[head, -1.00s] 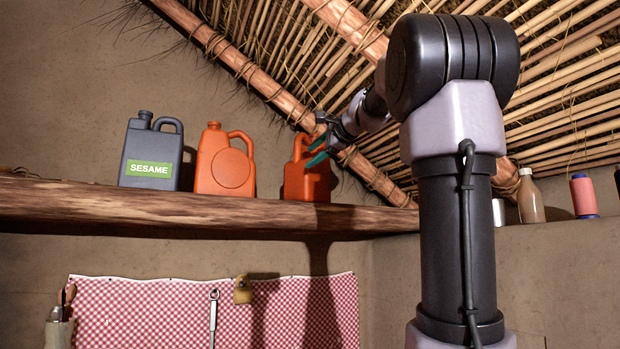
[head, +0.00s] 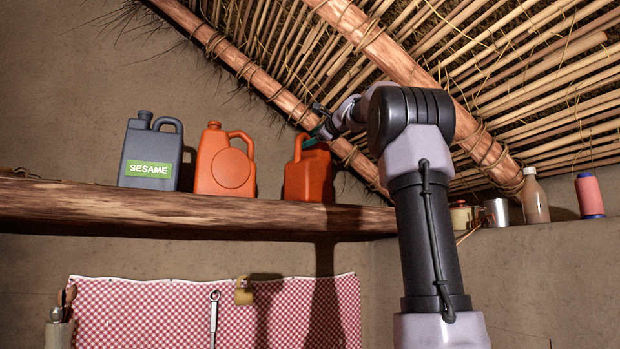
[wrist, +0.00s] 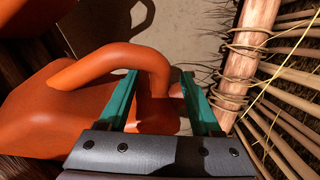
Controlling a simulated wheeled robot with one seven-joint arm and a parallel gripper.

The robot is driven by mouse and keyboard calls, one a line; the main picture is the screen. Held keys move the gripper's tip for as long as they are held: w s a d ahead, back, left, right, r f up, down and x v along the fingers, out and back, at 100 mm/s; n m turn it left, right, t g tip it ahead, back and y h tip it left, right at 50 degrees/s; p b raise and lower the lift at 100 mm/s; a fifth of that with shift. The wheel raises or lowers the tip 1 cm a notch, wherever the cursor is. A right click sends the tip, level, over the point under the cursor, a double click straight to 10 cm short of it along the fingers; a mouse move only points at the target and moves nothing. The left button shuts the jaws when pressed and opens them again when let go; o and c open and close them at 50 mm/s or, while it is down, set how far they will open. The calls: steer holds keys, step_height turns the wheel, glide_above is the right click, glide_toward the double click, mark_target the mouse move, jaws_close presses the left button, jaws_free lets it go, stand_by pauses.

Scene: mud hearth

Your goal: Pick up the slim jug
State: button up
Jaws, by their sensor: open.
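Three jugs stand upright on a wooden shelf: a dark grey one labelled SESAME (head: 150,155), an orange one with a round emblem (head: 222,165) and, at right, a narrower-looking orange one (head: 306,178). I take the right one as the slim jug. My gripper (head: 314,141) is at its upper right, by the handle. In the wrist view, the slim jug's handle (wrist: 110,62) arches in from the left. My gripper (wrist: 159,76) is open, its teal fingers either side of the handle's downward end; whether they touch it is unclear. The fingertips are partly hidden in the head view.
The shelf (head: 180,212) runs along the back wall. A sloping roof beam (head: 345,150) with thatch passes close to my gripper on the right. A metal cup (head: 497,212), a bottle (head: 535,200) and a pink spool-like item (head: 590,195) stand on the right ledge.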

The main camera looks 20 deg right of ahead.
steer(key=shift+x, duration=0.8)
steer(key=shift+s, duration=0.1)
jaws_close()
stand_by(0.5)
steer(key=shift+r, duration=0.1)
